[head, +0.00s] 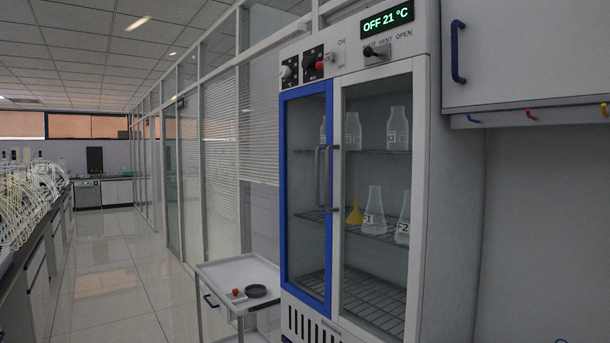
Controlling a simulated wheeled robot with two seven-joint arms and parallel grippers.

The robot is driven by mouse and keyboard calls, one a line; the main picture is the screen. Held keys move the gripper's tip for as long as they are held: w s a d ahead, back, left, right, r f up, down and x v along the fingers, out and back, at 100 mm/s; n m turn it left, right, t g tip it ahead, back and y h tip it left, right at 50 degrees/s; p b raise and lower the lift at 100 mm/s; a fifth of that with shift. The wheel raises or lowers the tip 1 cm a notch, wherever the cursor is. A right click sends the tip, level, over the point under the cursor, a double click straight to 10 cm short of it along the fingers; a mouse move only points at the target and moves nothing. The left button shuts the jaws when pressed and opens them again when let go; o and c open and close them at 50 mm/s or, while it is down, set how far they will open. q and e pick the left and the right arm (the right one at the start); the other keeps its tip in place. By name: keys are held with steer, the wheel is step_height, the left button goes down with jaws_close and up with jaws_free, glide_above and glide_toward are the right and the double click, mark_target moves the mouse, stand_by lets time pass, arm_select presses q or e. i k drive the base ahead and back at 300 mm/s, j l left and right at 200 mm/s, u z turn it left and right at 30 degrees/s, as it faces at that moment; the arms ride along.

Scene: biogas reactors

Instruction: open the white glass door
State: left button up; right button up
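A tall white cabinet (451,200) stands right of centre with two glass doors side by side. The white glass door (420,130) is its right one, and it looks shut. Its upright grey bar handle (331,180) is at the door's left edge, next to the middle seam. The left door (289,200) has a blue frame, its own grey handle (318,175), and also looks shut. Behind the glass, labelled flasks (374,212) and a yellow funnel (355,212) stand on wire shelves. Neither of my grippers is in view.
A small white trolley (225,272) with a dark dish (256,291) stands left of the cabinet. A wall cupboard (530,50) with a blue handle hangs at right, hooks below. Tiled floor (120,285) is clear on the left, beside a long bench (40,255).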

mark_target(418, 66)
steer(key=i+j+z, duration=0.2)
steer(key=i, duration=0.3)
steer(key=i+j+z, duration=0.15)
steer(key=i+j, duration=0.2)
steer(key=i, duration=0.1)
